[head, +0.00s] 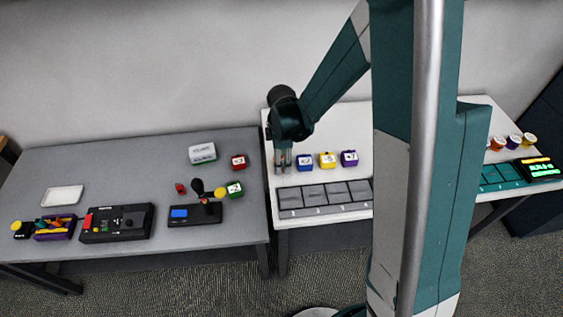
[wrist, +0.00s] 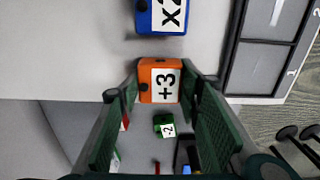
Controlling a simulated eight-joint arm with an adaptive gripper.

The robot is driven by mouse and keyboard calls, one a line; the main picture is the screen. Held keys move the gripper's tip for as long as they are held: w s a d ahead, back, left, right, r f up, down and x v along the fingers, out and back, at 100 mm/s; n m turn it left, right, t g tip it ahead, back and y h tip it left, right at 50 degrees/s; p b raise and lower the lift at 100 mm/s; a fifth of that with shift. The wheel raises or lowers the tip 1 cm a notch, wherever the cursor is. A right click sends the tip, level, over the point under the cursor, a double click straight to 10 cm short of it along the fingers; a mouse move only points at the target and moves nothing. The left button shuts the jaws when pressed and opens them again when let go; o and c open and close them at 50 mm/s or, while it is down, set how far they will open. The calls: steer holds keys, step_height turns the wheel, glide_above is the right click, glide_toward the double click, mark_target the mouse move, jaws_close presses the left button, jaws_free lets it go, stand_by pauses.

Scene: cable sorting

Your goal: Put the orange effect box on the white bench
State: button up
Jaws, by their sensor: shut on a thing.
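The orange effect box (wrist: 147,69) has a white "+3" label. In the wrist view it sits between the two fingers of my gripper (wrist: 160,88), which is shut on it. In the head view my gripper (head: 283,168) points down at the left end of the white bench (head: 340,125), behind the grey keypad. The orange box cannot be made out there. I cannot tell whether the box touches the bench top. The white bench (wrist: 70,50) also fills the upper left of the wrist view.
A blue box (head: 305,162), a yellow box (head: 327,160) and a purple box (head: 349,158) stand in a row right of my gripper. The grey keypad (head: 325,194) lies in front. The grey table (head: 120,165) on the left holds a red box (head: 238,162) and a green box (head: 235,189).

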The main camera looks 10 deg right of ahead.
steer(key=shift+f, duration=0.15)
steer(key=o, duration=1)
steer(key=shift+c, duration=0.2)
step_height(320, 180, up, 12)
steer(key=p, duration=0.1)
stand_by(0.4)
stand_by(0.6)
steer(key=shift+r, duration=0.2)
